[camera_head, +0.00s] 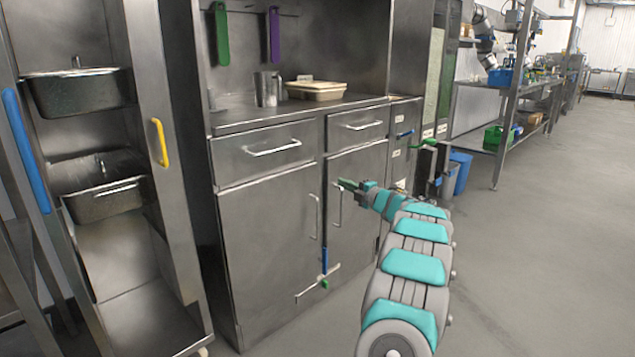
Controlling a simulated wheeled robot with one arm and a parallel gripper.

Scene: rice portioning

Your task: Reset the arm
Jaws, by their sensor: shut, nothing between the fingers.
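My arm, grey with turquoise bands, rises from the bottom of the head view and bends left toward the steel cabinet (262,235). My gripper (347,185), with green at its tip, is at the far end in front of the right cabinet door (352,235). It is shut and empty. I cannot tell whether it touches the door or its handle.
A metal cup (268,89) and a lidded tan container (316,91) stand on the counter. At the left is an open cabinet with dark metal pans (80,93). A blue bin (459,170) stands beyond the cabinet. The floor (535,270) at right is clear.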

